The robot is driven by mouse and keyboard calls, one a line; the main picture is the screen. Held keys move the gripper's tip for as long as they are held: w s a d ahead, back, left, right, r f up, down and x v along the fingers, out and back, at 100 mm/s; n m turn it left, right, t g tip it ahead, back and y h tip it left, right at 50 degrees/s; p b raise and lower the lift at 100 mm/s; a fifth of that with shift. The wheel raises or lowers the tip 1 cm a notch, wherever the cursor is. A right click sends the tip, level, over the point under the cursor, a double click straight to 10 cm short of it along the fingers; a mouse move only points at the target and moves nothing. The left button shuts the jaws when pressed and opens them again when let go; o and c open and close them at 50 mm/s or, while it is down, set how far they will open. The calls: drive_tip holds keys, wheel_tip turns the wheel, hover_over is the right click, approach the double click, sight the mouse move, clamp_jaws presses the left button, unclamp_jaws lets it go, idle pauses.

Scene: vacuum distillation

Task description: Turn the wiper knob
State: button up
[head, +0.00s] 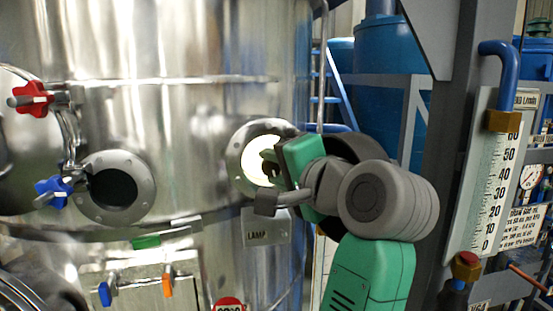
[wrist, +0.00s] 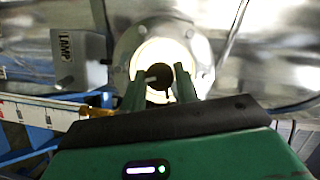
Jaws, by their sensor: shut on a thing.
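The round lit window (head: 252,163), with a pale bolted flange, is on the steel vessel wall in the middle of the head view. It also shows at the top centre of the wrist view (wrist: 205,52). The small dark wiper knob (wrist: 159,72) sits in front of the bright glass, between my fingers. In the head view the knob cannot be told apart from my fingers. My gripper (head: 268,160) reaches the window from the right. In the wrist view my gripper (wrist: 160,80) has its two green fingers on either side of the knob, shut on it.
A LAMP plate (head: 267,229) is just below the window. A dark round port (head: 113,188) with red (head: 32,98) and blue (head: 52,191) valve handles is to the left. A scaled gauge (head: 490,180) on a grey frame stands at the right. Blue tanks (head: 390,60) are behind.

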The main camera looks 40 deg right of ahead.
drive_tip(key=shift+r+n+g+h, duration=0.1)
drive_tip(key=shift+n+g+h, duration=0.3)
drive_tip(key=shift+n, duration=0.8)
drive_tip(key=shift+r+n+g+h, duration=0.1)
drive_tip(key=shift+n+g+h, duration=0.3)
drive_tip(key=shift+n+g, duration=0.85)
drive_tip(key=shift+a+n+t, duration=0.1)
drive_tip(key=shift+n+t, duration=0.15)
drive_tip(key=shift+n, duration=0.2)
drive_tip(key=o, duration=1)
drive_tip(key=shift+c, duration=0.2)
drive_tip(key=b+v, duration=0.2)
drive_tip(key=v, duration=0.5)
drive_tip(key=shift+s, duration=0.35)
drive_tip(key=shift+a+r, duration=0.1)
drive_tip(key=shift+a, duration=0.05)
